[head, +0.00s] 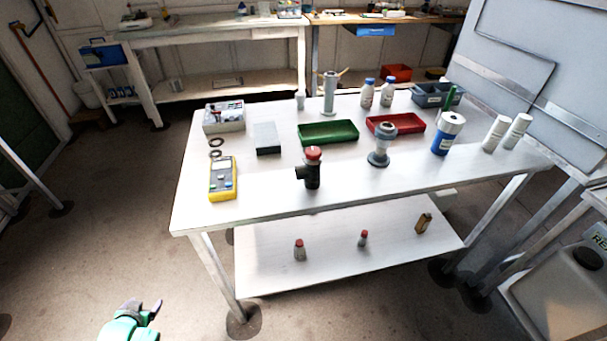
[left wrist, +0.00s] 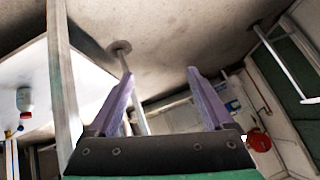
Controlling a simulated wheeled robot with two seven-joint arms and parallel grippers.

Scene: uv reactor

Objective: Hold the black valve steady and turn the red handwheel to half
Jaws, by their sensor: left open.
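The black valve (head: 312,178) stands upright on the white table (head: 240,203), near its front edge. The red handwheel (head: 313,153) sits on top of the valve. My left gripper (head: 144,307) is at the bottom left of the head view, in front of the table, low and well away from the valve. In the left wrist view the gripper (left wrist: 164,100) is open with nothing between its purple fingers. The valve does not show clearly in the left wrist view. My right gripper is not in view.
A yellow multimeter (head: 222,180) lies left of the valve. A grey fitting (head: 380,150) stands to its right, and a green tray (head: 328,133) lies behind. A lower shelf (head: 330,262) carries small bottles. Clear tabletop lies around the valve's front.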

